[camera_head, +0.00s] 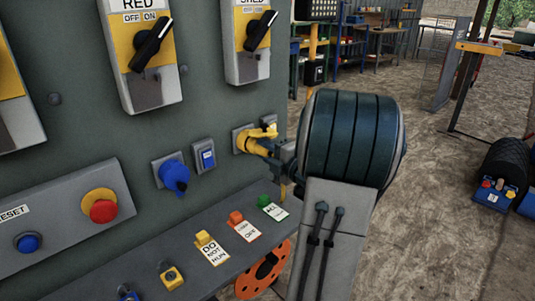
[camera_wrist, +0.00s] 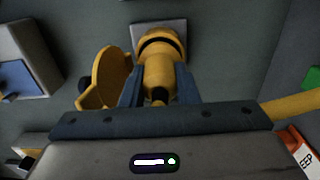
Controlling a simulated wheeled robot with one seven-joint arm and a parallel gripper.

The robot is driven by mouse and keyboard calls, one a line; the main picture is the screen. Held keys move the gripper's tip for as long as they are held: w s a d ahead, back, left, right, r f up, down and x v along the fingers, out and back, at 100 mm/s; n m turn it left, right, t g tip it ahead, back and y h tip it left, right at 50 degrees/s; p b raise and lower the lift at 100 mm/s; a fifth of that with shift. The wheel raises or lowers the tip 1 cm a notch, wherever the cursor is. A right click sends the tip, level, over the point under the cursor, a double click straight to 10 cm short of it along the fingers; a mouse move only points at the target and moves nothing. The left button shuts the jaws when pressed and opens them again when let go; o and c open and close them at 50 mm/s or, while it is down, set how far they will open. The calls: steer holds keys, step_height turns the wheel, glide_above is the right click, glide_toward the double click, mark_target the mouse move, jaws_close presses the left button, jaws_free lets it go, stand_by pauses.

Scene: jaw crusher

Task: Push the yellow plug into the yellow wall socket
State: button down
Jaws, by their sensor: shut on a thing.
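The yellow wall socket (camera_head: 241,139) is on the green-grey panel in the head view, right of a blue socket. My gripper (camera_head: 268,152) is in front of it, shut on the yellow plug (camera_head: 257,148). In the wrist view the plug (camera_wrist: 158,76) sits between both blue-grey fingers, in line with the socket's grey plate (camera_wrist: 150,31). The plug's front end meets the yellow socket body there; how deep it sits cannot be told. A yellow rounded flap (camera_wrist: 108,78) stands out at the left. My wrist hides part of the area behind.
A blue socket (camera_head: 174,175) and a blue switch (camera_head: 205,157) are to the left. Below, a ledge carries tagged yellow, red and green (camera_head: 264,201) lockout pieces. A red stop button (camera_head: 100,206) is at the lower left. Open floor (camera_head: 440,190) lies to the right.

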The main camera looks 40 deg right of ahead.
steer(key=shift+w, duration=0.65)
steer(key=c, duration=1)
jaws_free()
steer(key=shift+c, duration=0.2)
steer(key=shift+s, duration=0.1)
steer(key=s+b, duration=0.1)
steer(key=s, duration=0.7)
steer(key=shift+s+d+b, duration=0.3)
steer(key=shift+s+b, duration=0.1)
